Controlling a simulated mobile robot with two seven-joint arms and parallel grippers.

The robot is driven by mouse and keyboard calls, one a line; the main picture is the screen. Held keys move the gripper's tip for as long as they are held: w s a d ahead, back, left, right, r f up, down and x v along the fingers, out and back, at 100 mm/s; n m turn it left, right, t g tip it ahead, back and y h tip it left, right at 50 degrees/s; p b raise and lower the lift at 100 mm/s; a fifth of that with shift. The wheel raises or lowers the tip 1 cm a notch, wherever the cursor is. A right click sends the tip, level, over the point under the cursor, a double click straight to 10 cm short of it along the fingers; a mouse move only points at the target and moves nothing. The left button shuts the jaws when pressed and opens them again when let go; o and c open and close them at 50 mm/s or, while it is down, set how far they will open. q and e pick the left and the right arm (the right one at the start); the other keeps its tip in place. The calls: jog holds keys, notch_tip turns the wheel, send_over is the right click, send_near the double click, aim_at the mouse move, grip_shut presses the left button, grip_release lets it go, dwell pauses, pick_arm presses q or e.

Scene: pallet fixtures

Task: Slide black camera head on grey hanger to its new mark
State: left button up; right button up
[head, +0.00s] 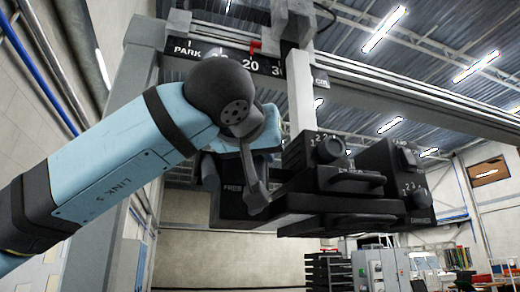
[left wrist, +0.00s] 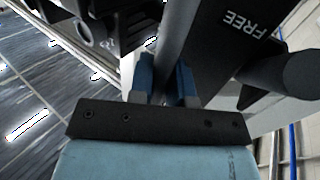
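The black camera head (head: 330,200), a bulky box unit with numbered dials, hangs at the centre right in the head view. A grey upright piece (head: 293,22), which looks like the hanger, shows above at the rail. A dark scale (head: 225,60) reads PARK, 20 and part of a further number, with a red pointer (head: 255,46) short of that number. My left gripper (left wrist: 165,85) has its blue fingers on both sides of a dark bar (left wrist: 178,40) and appears closed on it. A panel (left wrist: 250,28) marked FREE is beside the bar. My arm partly hides the scale.
A long grey rail (head: 410,92) runs overhead to the right. A grey post (head: 112,170) stands behind my left arm. Cabinets (head: 380,270) and racks are far back. The space below the camera head looks open.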

pick_arm(q)
grip_shut()
jog(key=shift+a, duration=0.35)
jog(key=s+a+b, duration=0.1)
jog(key=s+a, duration=0.2)
jog(key=a, duration=0.6)
jog(key=o, duration=0.6)
grip_release()
jog(key=shift+d, duration=0.1)
